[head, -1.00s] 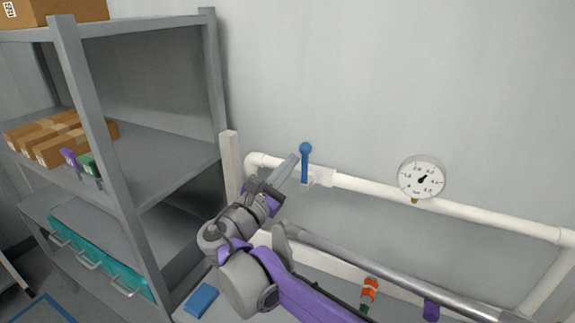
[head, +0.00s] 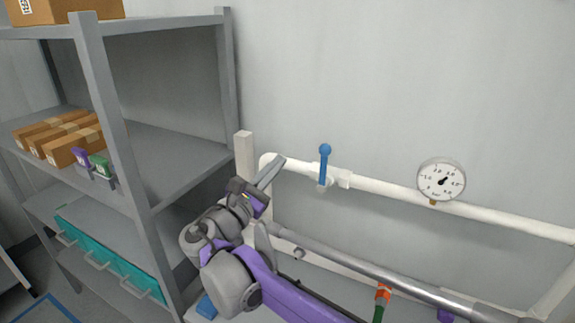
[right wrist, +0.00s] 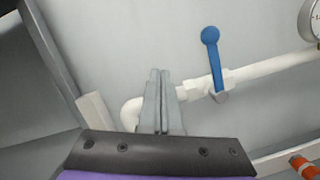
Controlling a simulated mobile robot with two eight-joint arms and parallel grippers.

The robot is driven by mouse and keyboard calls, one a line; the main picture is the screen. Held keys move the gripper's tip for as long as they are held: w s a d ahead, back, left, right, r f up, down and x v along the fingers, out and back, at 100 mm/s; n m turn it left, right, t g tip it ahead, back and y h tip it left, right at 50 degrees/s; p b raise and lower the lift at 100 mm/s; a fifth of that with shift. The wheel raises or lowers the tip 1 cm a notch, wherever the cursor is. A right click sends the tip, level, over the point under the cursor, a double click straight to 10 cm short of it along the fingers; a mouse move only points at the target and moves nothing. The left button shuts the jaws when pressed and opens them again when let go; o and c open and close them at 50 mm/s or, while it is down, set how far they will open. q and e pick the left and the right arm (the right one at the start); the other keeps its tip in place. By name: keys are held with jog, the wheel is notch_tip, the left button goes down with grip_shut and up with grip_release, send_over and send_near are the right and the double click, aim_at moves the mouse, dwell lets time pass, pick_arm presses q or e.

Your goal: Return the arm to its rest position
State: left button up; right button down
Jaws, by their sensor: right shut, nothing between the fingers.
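My right gripper (head: 270,172) is shut and empty, its fingers pointing up toward the wall pipe, left of the blue valve handle (head: 324,160). In the right wrist view my right gripper (right wrist: 160,90) has its two fingers together with nothing between them, in front of the white pipe's bend. The blue handle (right wrist: 211,55) stands upright beside them, apart from the fingers. My right arm, grey and purple, comes in from the bottom. My left gripper is not in view.
A grey shelf rack (head: 150,210) with cardboard boxes and teal bins stands at the left. The white pipe (head: 390,195) carries a round gauge (head: 441,180). A metal tube (head: 370,267) and an orange-and-green fitting (head: 381,297) lie below. A blue block (head: 206,306) is partly hidden by my arm.

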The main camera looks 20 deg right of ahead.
jog(key=s+a, duration=0.4)
jog(key=s+d+f+m+g+y, duration=0.2)
jog(key=s+d+f+m+y, duration=0.15)
jog(key=f, duration=0.35)
jog(key=s+d+f+m+g+y, duration=0.2)
jog(key=s+d+f, duration=0.15)
jog(key=f, duration=0.25)
jog(key=s+d+f+m+g+y, duration=0.2)
jog(key=s+f+m, duration=0.15)
jog(key=f, duration=0.35)
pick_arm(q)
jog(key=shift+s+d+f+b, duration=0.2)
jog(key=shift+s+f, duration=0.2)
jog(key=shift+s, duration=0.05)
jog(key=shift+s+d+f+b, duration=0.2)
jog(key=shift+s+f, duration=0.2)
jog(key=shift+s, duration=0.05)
pick_arm(e)
jog(key=s+a+f+m+y, duration=0.7)
jog(key=s+f+m+y, duration=0.2)
jog(key=f, duration=0.5)
jog(key=shift+s+a+m, duration=0.15)
jog(key=shift+s+m, duration=0.95)
jog(key=shift+m, duration=0.1)
